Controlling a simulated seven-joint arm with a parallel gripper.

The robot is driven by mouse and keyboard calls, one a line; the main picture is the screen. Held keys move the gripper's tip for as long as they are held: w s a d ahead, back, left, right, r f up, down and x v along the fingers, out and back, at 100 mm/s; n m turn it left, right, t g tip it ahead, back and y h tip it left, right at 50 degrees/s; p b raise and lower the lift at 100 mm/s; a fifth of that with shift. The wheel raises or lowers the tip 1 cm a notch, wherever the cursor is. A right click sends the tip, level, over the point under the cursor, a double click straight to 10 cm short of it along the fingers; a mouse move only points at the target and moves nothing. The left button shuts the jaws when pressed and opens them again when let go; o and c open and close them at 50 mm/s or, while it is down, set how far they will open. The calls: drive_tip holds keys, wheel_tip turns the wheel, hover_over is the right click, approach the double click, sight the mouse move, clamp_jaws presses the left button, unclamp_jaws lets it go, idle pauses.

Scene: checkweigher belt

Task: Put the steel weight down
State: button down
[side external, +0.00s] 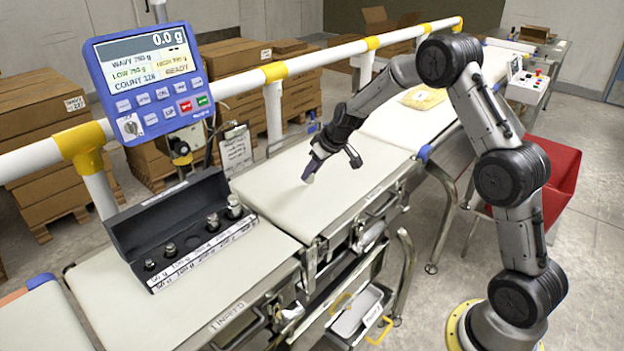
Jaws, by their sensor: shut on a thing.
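My gripper (313,168) points down over the pale weighing belt (270,185) in the middle of the side external view. Its fingers are shut on a small light-coloured piece, the steel weight (309,179), mostly hidden by the fingertips. The weight is at or just above the belt surface; I cannot tell if it touches. The blue display (150,80) reads 0.0 g.
An open dark case (125,225) with several steel weights stands on the nearer belt at left. A white guard rail (235,85) with yellow bands runs behind. A yellowish packet (423,97) lies farther along the conveyor. A red bin (555,170) stands at right. Belt around the gripper is clear.

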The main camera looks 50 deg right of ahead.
sight(313, 178)
drive_tip(key=shift+f, duration=1.3)
drive_tip(key=shift+f, duration=0.15)
drive_tip(key=c, duration=0.6)
unclamp_jaws()
drive_tip(key=shift+s, duration=0.1)
drive_tip(key=shift+r, duration=0.2)
drive_tip(key=s+a+r, duration=0.3)
drive_tip(key=s+r, duration=0.3)
drive_tip(key=r, duration=0.2)
drive_tip(key=s+a+r, duration=0.3)
drive_tip(key=s+r, duration=0.3)
drive_tip(key=r, duration=0.2)
drive_tip(key=s+a, duration=0.2)
drive_tip(key=s, duration=0.7)
drive_tip(key=s+a+r, duration=0.1)
drive_tip(key=s+a, duration=0.2)
drive_tip(key=s, duration=0.6)
drive_tip(key=s+a+r, duration=0.1)
drive_tip(key=s+a, duration=0.1)
drive_tip(key=s, duration=0.7)
drive_tip(key=shift+a+r, duration=0.25)
drive_tip(key=shift+a, duration=0.15)
